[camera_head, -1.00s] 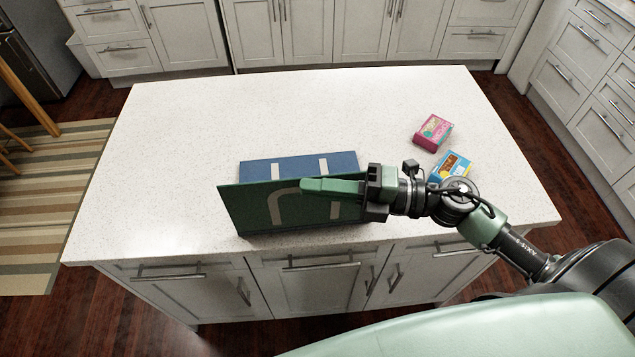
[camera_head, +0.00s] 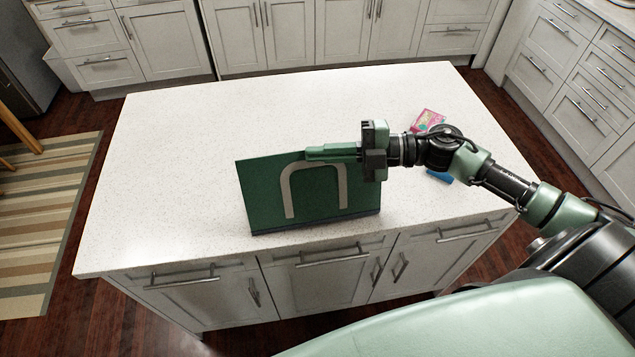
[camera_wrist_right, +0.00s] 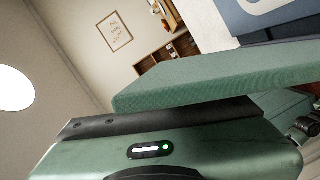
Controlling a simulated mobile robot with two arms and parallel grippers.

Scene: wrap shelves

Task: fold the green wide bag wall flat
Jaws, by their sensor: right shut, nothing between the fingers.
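The green wide bag wall (camera_head: 265,200) stands up on the worktop near its front edge, tilted, with a beige U-shaped handle strip (camera_head: 345,188) on the face towards me. A dark base edge (camera_head: 310,226) runs along its bottom. The rest of the bag is hidden behind it. My right gripper (camera_head: 308,153) is shut and empty, lying along the wall's upper edge; I cannot tell whether it touches. In the right wrist view its green finger (camera_wrist_right: 200,85) crosses the picture, with a dark blue panel and pale strip (camera_wrist_right: 270,14) at top right. My left gripper is not in view.
A pink box (camera_head: 428,119) lies on the worktop (camera_head: 180,150) beyond my right arm. A blue box (camera_head: 439,176) is mostly hidden under that arm. The worktop left of and behind the bag is clear. Drawers and cupboards line its front.

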